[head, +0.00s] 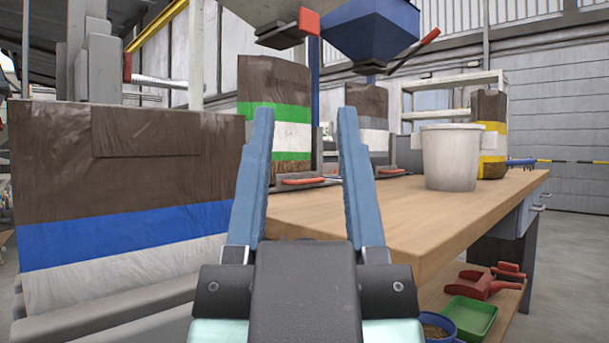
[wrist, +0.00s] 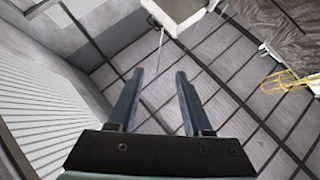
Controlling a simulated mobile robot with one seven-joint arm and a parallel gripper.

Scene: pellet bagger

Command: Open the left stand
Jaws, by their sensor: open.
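The left stand (head: 318,155) is on the wooden table behind my gripper, with a grey upright and a red handle (head: 303,181) low at its front. A brown bag with green and white bands (head: 272,113) stands upright at it; its lower part is partly hidden by my left finger. A second stand with a red handle (head: 390,172) and a brown bag with a grey band (head: 368,120) is to its right. My gripper (head: 305,118) is open and empty, pointing up in front of the left stand, apart from it. It also shows in the wrist view (wrist: 159,76), with nothing between the fingers.
A white bucket (head: 449,158) and a yellow-banded bag (head: 488,135) stand on the wooden table (head: 440,205). A large blue-banded bag (head: 120,200) is close on the left. A blue hopper (head: 370,30) hangs above.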

